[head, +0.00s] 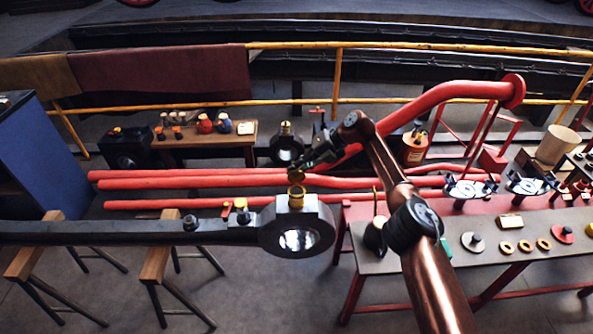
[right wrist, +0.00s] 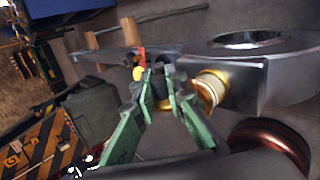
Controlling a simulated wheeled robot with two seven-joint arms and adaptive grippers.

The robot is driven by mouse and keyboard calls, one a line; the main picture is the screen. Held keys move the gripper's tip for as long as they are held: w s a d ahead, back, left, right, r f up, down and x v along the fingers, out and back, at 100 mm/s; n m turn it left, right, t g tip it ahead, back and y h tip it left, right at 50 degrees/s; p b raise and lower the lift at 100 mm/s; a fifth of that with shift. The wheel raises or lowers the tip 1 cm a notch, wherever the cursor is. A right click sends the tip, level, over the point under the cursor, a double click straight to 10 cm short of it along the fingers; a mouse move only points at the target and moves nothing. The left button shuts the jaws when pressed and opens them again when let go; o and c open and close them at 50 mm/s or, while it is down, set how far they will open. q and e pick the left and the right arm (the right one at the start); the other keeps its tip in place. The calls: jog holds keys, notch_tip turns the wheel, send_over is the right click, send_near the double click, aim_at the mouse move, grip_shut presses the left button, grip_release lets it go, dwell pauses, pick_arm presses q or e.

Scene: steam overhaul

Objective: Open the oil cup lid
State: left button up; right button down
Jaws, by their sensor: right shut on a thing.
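The brass oil cup (head: 296,201) stands on the dark eye-shaped end of a long black rod (head: 130,231). In the right wrist view the cup (right wrist: 211,88) is a gold ring with a pale side, right of the fingers. My right gripper (head: 298,174) is just above the cup, coming in from the upper right. In the right wrist view its green fingers close around a small part at the cup, apparently the lid (right wrist: 160,101). The fingers mostly hide that part, so its angle cannot be told. My left gripper is not in view.
The rod rests on wooden-topped trestles (head: 158,248). A small yellow-topped fitting (head: 241,207) stands on the rod left of the cup. Red pipes (head: 200,180) run behind. A grey bench (head: 470,262) with rings and parts is at the right.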

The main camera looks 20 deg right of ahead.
jog(key=shift+f, duration=0.15)
jog(key=c, duration=1.9)
grip_release()
jog(key=shift+c, duration=0.2)
jog(key=v, duration=1.2)
